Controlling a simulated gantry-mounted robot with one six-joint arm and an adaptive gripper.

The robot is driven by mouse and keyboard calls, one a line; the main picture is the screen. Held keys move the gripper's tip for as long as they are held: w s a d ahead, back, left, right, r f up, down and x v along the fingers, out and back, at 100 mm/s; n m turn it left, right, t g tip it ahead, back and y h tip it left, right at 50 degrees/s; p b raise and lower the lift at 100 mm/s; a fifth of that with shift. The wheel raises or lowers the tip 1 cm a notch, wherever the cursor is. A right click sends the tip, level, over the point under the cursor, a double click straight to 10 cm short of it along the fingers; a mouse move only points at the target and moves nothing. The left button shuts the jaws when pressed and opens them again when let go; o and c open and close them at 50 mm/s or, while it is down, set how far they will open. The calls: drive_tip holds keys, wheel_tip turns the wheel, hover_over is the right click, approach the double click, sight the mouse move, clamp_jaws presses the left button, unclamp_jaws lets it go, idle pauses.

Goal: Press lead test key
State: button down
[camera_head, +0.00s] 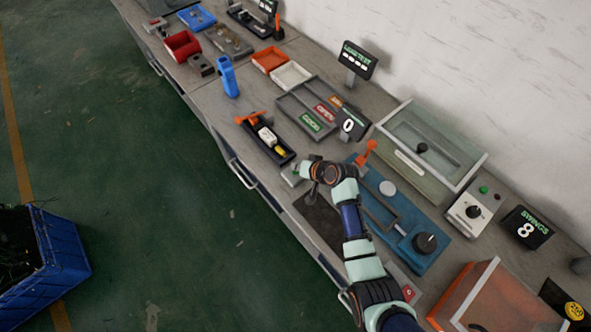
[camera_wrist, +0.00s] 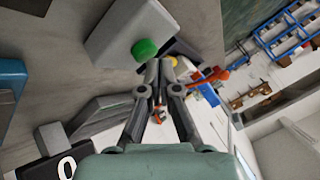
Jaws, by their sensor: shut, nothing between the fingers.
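The lead test key looks to be the round green button (camera_wrist: 144,49) on a pale grey box (camera_wrist: 120,35) in the wrist view. In the head view the small box (camera_head: 290,177) sits near the bench's front edge, partly hidden by my wrist. My gripper (camera_wrist: 162,64) is shut and empty, its fingertips just beside and below the green button in the picture. I cannot tell whether they touch it. In the head view my gripper (camera_head: 313,189) shows small and dark beside the box. The lead test display (camera_head: 357,59) at the back shows dashes.
A black tray with an orange clamp (camera_head: 266,138) stands left of my wrist. A sorting tray (camera_head: 300,100) and a counter showing 0 (camera_head: 350,124) lie behind. A blue fixture with an orange lever (camera_head: 395,220) is at the right. The bench's front edge is close.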

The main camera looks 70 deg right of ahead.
sight(297, 172)
drive_tip(key=shift+f+b, duration=0.35)
drive_tip(key=shift+f, duration=0.2)
drive_tip(key=shift+r, duration=0.15)
idle(0.5)
drive_tip(key=shift+r+p, duration=0.85)
drive_tip(key=shift+p, duration=0.15)
wheel_tip(297, 172, up, 5)
drive_tip(key=p, duration=0.4)
drive_tip(key=shift+r+p, duration=0.1)
drive_tip(key=shift+p, duration=0.3)
